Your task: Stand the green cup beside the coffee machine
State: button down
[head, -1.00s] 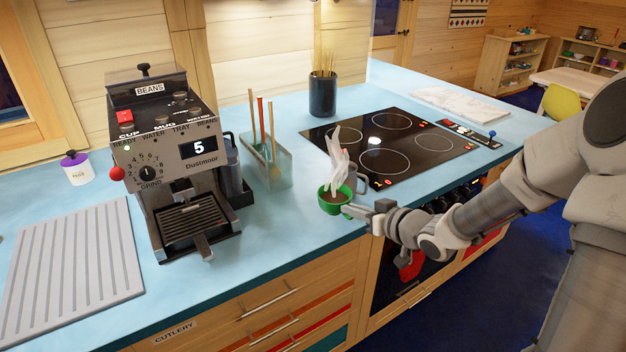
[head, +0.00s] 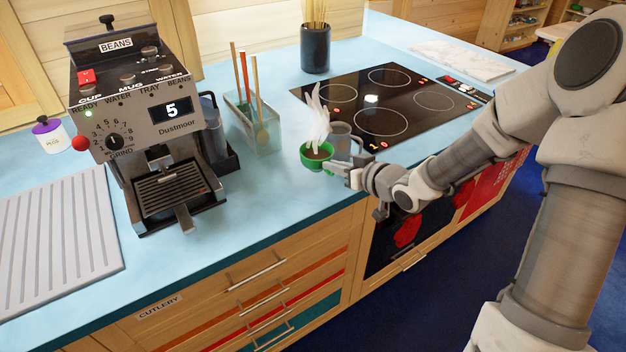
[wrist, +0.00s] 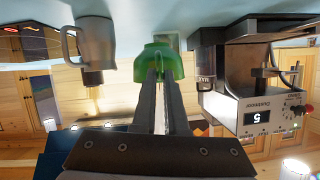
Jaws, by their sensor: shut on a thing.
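The green cup (head: 313,158) holds a brown drink with white steam rising from it. My gripper (head: 342,171) is shut on the green cup from its right side and holds it upright near the counter's front part. I cannot tell whether the cup's base touches the counter. In the wrist view the green cup (wrist: 160,64) sits between the fingertips (wrist: 158,80). The coffee machine (head: 150,130) stands on the counter to the left of the cup, with clear counter between. It also shows in the wrist view (wrist: 225,75), upside down.
A grey mug (head: 345,140) stands just behind the cup. A glass holder with sticks (head: 258,130) stands right of the machine. The black hob (head: 400,100) lies to the right. A ribbed tray (head: 55,235) and a purple-lidded jar (head: 50,135) are at left. Counter front of the holder is free.

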aim_at(316, 169)
jog(key=a+f, duration=0.1)
jog(key=w+a+f, duration=0.1)
jog(key=a, duration=0.1)
jog(key=w+a+f, duration=0.1)
jog(key=shift+w+a, duration=0.2)
jog(key=shift+a, duration=0.05)
jog(key=shift+f+b, duration=0.45)
jog(key=shift+f, duration=1.55)
jog(key=shift+f, duration=0.25)
jog(key=c, duration=1)
grip_release()
jog(key=shift+r, duration=0.1)
jog(key=shift+o, duration=0.2)
jog(key=shift+r, duration=0.1)
jog(key=shift+r, duration=0.15)
jog(key=p+v, duration=0.1)
jog(key=v, duration=1.1)
